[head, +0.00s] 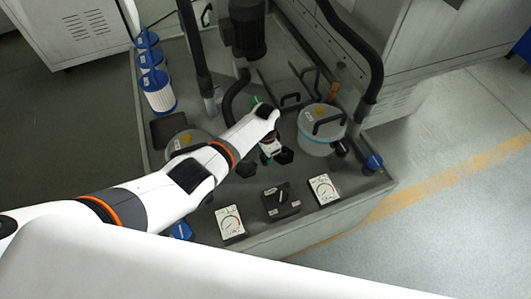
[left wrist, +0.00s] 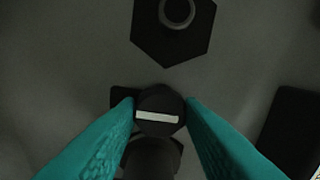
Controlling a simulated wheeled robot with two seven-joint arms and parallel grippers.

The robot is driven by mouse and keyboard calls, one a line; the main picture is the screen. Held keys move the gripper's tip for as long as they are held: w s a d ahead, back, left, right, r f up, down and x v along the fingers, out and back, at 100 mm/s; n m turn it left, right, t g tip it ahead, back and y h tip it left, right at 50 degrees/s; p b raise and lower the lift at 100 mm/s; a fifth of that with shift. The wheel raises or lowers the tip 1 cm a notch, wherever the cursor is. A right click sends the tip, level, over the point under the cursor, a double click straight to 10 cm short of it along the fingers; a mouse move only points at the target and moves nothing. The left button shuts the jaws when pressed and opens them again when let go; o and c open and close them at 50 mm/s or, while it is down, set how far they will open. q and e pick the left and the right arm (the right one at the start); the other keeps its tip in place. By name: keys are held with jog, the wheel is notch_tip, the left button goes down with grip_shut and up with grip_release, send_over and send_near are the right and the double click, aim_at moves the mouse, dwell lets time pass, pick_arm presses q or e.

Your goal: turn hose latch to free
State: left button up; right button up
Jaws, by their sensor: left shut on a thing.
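The hose latch appears to be the dark round knob with a white bar (left wrist: 158,117) in the left wrist view. Its white bar lies nearly level across that picture. My left gripper (left wrist: 159,103) has its teal fingers on both sides of this knob and is shut on it. In the head view my left gripper (head: 270,152) points down at the middle of the machine's dark top, and the knob is hidden there. My right gripper is not in view.
A black hexagonal piece (left wrist: 172,40) lies close beyond the knob. A grey canister with a blue band (head: 320,132) stands right of the gripper. Two dial gauges (head: 230,223) (head: 323,189) flank a black switch box (head: 281,203) at the front. White filters (head: 157,91) stand at the left.

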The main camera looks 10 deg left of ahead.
pick_arm(q)
jog(key=o, duration=0.7)
jog(key=shift+r, duration=0.15)
notch_tip(320, 180, up, 12)
jog(key=p, duration=0.2)
jog(key=shift+f, duration=0.2)
